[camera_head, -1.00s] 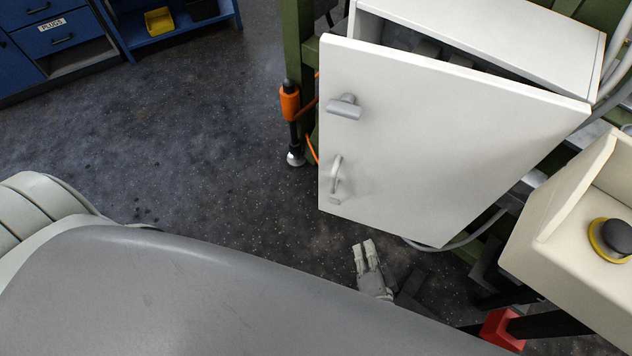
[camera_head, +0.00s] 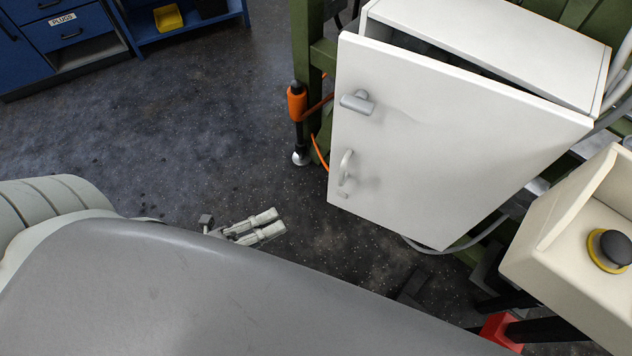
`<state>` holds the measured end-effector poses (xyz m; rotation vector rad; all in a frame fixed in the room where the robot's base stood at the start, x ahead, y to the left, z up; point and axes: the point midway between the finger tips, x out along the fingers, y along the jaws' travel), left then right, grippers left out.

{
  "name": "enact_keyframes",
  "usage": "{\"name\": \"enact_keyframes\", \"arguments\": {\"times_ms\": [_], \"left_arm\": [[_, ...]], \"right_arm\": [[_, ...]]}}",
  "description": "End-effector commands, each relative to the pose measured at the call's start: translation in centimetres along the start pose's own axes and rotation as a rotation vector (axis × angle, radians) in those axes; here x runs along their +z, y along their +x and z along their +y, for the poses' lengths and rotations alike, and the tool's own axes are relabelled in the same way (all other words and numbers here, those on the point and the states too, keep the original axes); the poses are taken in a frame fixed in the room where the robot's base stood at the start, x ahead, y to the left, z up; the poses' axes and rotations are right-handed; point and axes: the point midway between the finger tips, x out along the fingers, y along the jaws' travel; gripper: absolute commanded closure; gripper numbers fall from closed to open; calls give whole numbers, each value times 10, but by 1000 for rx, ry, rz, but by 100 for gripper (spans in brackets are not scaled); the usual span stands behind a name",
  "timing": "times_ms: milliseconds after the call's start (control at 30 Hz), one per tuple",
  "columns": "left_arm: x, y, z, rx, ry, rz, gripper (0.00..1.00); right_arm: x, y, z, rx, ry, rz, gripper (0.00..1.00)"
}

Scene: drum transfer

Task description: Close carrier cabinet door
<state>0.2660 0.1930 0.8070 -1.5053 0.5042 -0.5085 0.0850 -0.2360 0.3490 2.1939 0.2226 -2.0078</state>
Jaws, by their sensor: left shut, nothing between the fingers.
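The white cabinet door (camera_head: 445,150) stands ajar. A dark wedge-shaped gap shows between its top edge and the white cabinet body (camera_head: 490,45). The door carries a grey latch (camera_head: 357,102) above and a curved grey handle (camera_head: 346,168) below. My left gripper (camera_head: 275,222) is left of and below the door, over the floor, pointing right. Its fingers lie close side by side, shut and empty, apart from the door and handle. My grey body hides part of its arm. My right gripper is not in view.
A green frame (camera_head: 306,60) with an orange-and-black leg fitting (camera_head: 297,104) stands left of the cabinet. A cream box with a black and yellow button (camera_head: 612,250) is at the right. Blue drawers (camera_head: 65,35) stand at the far left. Open floor (camera_head: 180,130) lies between.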

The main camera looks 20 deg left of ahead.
Motion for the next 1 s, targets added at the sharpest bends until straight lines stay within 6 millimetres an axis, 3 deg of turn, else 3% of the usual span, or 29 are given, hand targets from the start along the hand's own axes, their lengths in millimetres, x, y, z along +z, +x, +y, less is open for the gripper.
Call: {"name": "enact_keyframes", "arguments": {"times_ms": [533,733,1000], "left_arm": [[2,98,-3,-3,-4,-4,100],[20,114,-1,0,-4,-3,100],[29,122,1,1,-6,-3,100]], "right_arm": [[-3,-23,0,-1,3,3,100],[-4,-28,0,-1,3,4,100],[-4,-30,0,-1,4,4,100]]}}
